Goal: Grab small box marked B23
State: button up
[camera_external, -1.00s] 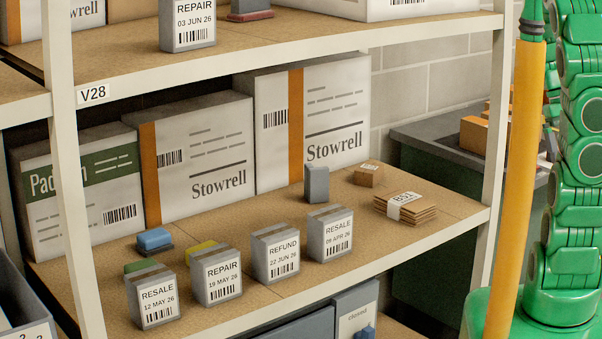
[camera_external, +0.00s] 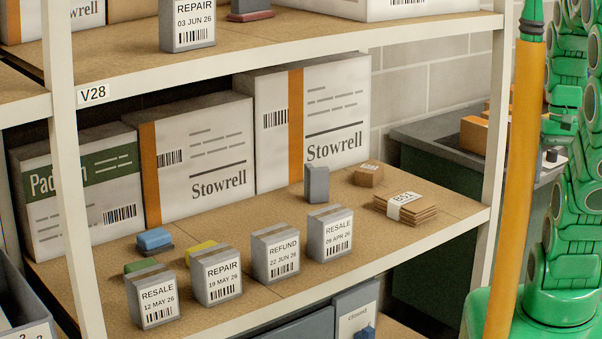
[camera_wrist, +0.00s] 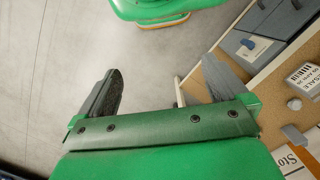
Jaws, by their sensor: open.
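A small brown cardboard box (camera_external: 368,174) sits toward the back right of the middle shelf in the external view. My gripper (camera_wrist: 162,90) is open and empty in the wrist view, over grey floor beside the shelf. The small brown box is not visible in the wrist view.
Several grey labelled boxes (camera_external: 276,254) line the shelf's front edge. A grey upright block (camera_external: 316,184) stands left of the brown box. Large Stowrell cartons (camera_external: 313,120) fill the back. A white rack post (camera_external: 493,130) and an orange post (camera_external: 518,190) stand at the right.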

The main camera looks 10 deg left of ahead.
jog(key=shift+s, duration=0.15)
dwell(0.3)
jog(key=m+t+y, duration=0.4)
jog(key=m+y, duration=0.7)
jog(key=m, duration=0.5)
send_over(373, 168)
jog(key=s+d, duration=0.6)
jog(key=s, duration=0.5)
notch_tip(373, 168, down, 13)
jog(key=w+a+f+m+t, duration=0.1)
jog(key=w+f+m, duration=0.1)
jog(key=w+f, duration=0.1)
jog(key=w+a+f+m, duration=0.1)
jog(key=w+f+m, duration=0.1)
jog(key=w+f, duration=0.1)
jog(key=w+a+f+m+t, duration=0.1)
jog(key=w+f+m, duration=0.1)
jog(key=w+f, duration=0.2)
jog(key=shift+a+f+t, duration=0.25)
jog(key=shift+f+t, duration=0.05)
jog(key=shift+f, duration=0.4)
jog(key=shift+d+f+m, duration=0.2)
jog(key=shift+f+m, duration=0.1)
jog(key=shift+f, duration=0.25)
jog(key=shift+x, duration=2.4)
jog(key=shift+a+r, duration=0.1)
